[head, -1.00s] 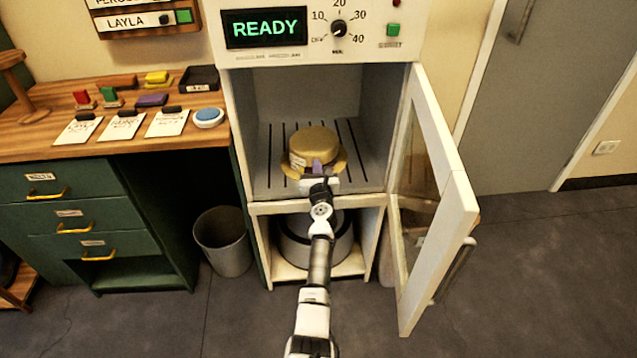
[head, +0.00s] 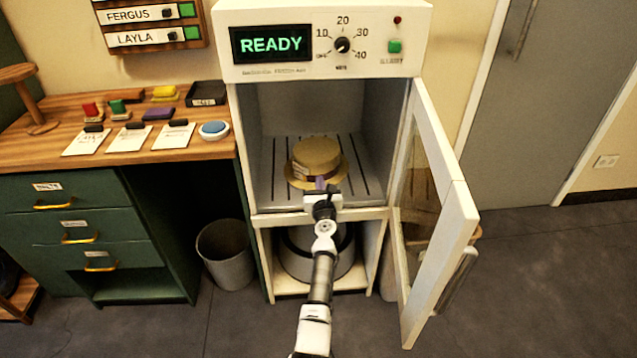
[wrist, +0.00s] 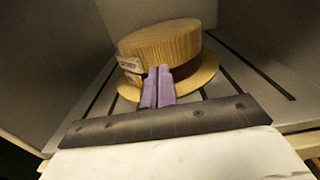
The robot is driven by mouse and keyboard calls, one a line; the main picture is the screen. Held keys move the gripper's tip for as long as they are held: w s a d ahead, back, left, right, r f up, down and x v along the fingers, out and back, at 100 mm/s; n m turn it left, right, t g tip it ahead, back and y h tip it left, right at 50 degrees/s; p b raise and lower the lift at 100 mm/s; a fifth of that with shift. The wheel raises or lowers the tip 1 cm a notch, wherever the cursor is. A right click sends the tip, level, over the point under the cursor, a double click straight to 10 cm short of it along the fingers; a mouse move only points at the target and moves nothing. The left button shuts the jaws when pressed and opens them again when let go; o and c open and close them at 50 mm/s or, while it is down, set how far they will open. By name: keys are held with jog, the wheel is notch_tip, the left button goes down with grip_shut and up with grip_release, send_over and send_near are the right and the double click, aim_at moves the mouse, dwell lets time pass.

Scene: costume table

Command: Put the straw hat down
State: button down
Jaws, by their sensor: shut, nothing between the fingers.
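The straw hat (head: 317,157) sits upright, brim down, on the slotted floor of the open cabinet. It is tan with a dark band and a pale tag on its left side. In the wrist view the hat (wrist: 165,45) stands just beyond my fingers. My gripper (head: 320,183) is at the front of the cabinet opening, in front of the hat. Its purple fingers (wrist: 158,87) are together with nothing between them. They overlap the front of the brim in the picture; I cannot tell whether they touch it.
The cabinet's glazed door (head: 432,215) stands open on the right. A control panel reading READY (head: 271,45) is above the opening. A round pot-like thing (head: 318,255) is on the shelf below. A wooden desk (head: 60,155) and a grey bin (head: 226,255) are on the left.

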jog(key=s+p, duration=0.3)
jog(key=s, duration=0.7)
jog(key=shift+s, duration=0.15)
